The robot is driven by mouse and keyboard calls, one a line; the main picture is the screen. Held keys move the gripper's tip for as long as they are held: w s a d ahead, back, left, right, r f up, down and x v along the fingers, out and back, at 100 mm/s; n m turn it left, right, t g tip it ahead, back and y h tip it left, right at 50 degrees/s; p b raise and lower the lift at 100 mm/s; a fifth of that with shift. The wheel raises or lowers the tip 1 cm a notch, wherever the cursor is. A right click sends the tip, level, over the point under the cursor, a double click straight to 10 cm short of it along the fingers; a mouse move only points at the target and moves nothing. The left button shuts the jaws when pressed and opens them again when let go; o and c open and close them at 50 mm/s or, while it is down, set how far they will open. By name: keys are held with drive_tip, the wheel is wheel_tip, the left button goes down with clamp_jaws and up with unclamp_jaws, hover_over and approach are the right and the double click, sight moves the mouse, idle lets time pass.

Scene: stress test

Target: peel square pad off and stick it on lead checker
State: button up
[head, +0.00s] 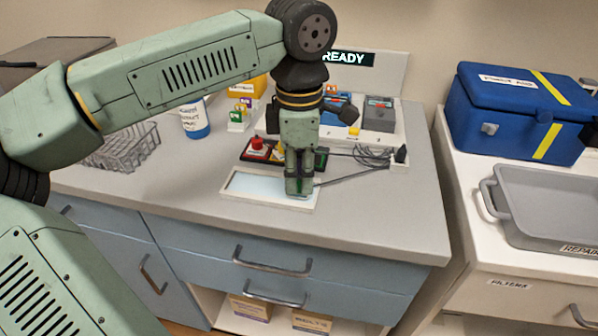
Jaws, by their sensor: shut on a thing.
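My gripper (299,188) points down over the right part of a shallow white-framed tray (232,194) with a pale blue surface, near the bench's front. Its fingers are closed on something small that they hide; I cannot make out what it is. A thin dark lead runs from beside the fingertips to a coil of dark cable (372,156) at the right. I cannot pick out a square pad. Behind the gripper is a dark unit with a red button (257,143), partly covered by the gripper. I cannot tell which device is the lead checker.
A white board behind carries a grey device (379,114) and a blue one (345,108). A wire rack (122,147) and a white-and-blue bottle (194,121) stand at left. A blue case (500,125) and grey tray (535,205) sit on the right counter. The bench's front right is clear.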

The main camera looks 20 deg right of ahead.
drive_tip(key=shift+r+p, duration=0.3)
drive_tip(key=shift+r, duration=0.2)
idle(0.6)
drive_tip(key=shift+r+p, duration=1.8)
drive_tip(key=shift+r, duration=0.7)
